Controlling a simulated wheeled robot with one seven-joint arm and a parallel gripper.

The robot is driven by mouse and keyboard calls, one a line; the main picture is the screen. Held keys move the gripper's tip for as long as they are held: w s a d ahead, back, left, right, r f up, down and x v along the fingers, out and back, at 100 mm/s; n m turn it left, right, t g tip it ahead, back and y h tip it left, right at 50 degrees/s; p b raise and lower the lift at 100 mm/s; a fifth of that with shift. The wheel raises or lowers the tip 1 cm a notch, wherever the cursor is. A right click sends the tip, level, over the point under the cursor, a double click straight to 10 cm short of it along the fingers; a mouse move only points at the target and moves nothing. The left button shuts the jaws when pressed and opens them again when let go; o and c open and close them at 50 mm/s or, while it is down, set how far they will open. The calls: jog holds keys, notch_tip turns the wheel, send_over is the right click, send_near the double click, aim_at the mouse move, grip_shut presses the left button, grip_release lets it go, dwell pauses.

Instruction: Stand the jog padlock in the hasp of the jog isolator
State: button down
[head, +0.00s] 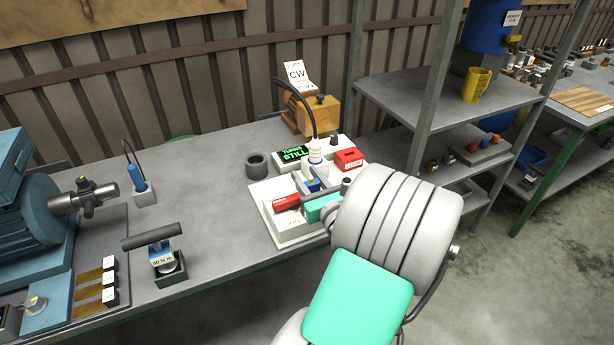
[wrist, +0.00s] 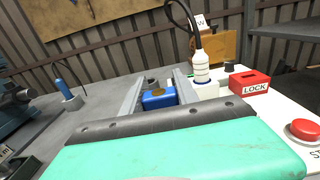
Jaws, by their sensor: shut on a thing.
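My gripper (head: 312,180) is shut on a small blue block with a brass-coloured spot, which I take to be the jog padlock (head: 314,186). In the wrist view the blue padlock (wrist: 158,99) sits between the two grey fingers (wrist: 157,84). A white control box (head: 290,232) with a red handle (head: 286,202) lies just left of and below the gripper; I take it to be the jog isolator. Its hasp cannot be made out. The padlock's shackle is hidden, and I cannot tell whether the padlock touches anything.
A red LOCK box (head: 349,159) and a white bottle-shaped piece with a cable (head: 316,151) stand behind the gripper. A red stop button (wrist: 304,131) is at right.

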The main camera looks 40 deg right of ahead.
aim_at(314, 190)
jog(key=shift+f+b, duration=0.3)
jog(key=shift+f, duration=0.25)
jog(key=c, duration=0.8)
grip_release()
jog(key=shift+c, duration=0.2)
jog(key=b+v, duration=0.1)
jog(key=v, duration=0.4)
jog(key=shift+s+d+f, duration=0.15)
jog(key=b+v, duration=0.1)
jog(key=b, duration=0.2)
jog(key=shift+s+a+b, duration=0.2)
jog(key=shift+s+b, duration=0.1)
jog(key=shift+b, duration=0.05)
jog(key=shift+s+a+b, duration=0.2)
jog(key=shift+s+b, duration=0.2)
jog(key=shift+b, duration=0.05)
